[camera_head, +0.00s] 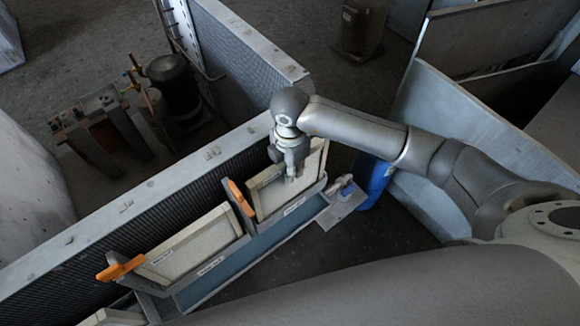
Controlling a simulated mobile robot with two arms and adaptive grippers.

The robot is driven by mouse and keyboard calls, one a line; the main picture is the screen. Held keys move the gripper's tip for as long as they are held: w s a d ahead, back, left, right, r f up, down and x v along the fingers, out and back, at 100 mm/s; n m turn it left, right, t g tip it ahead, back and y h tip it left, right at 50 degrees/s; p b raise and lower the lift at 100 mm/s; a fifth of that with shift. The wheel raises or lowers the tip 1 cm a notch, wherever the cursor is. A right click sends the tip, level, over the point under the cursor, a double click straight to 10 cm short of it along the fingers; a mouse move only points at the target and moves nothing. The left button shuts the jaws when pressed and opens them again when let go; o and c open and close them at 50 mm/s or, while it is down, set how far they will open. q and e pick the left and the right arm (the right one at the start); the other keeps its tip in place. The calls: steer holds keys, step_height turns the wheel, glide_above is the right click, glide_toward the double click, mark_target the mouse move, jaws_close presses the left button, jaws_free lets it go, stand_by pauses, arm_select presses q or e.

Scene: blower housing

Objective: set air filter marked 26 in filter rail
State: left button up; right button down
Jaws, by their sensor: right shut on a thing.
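My right gripper (291,177) comes in on the arm from the right. It is shut on the top edge of a pale framed air filter (268,197), which stands upright in or just over the right bay of the filter rail (262,243). I cannot tell whether it is fully seated. Any mark on this filter is too small to read, so I cannot confirm the 26. Another pale filter (190,246) stands tilted in the left bay, with a small unreadable label. My left gripper is not in view.
Orange latches (240,197) and (120,267) stand at the bays' left ends. A finned coil wall (150,205) rises close behind the rail. A grey plate with a blue part (345,194) lies at the rail's right end, next to a blue object (376,182). Grey panels (450,125) stand at right.

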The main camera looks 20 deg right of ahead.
steer(key=shift+f, duration=0.1)
steer(key=shift+f+b, duration=0.65)
steer(key=shift+f, duration=0.35)
stand_by(0.3)
steer(key=c, duration=1.3)
jaws_free()
steer(key=shift+o, duration=0.2)
step_height(320, 180, up, 12)
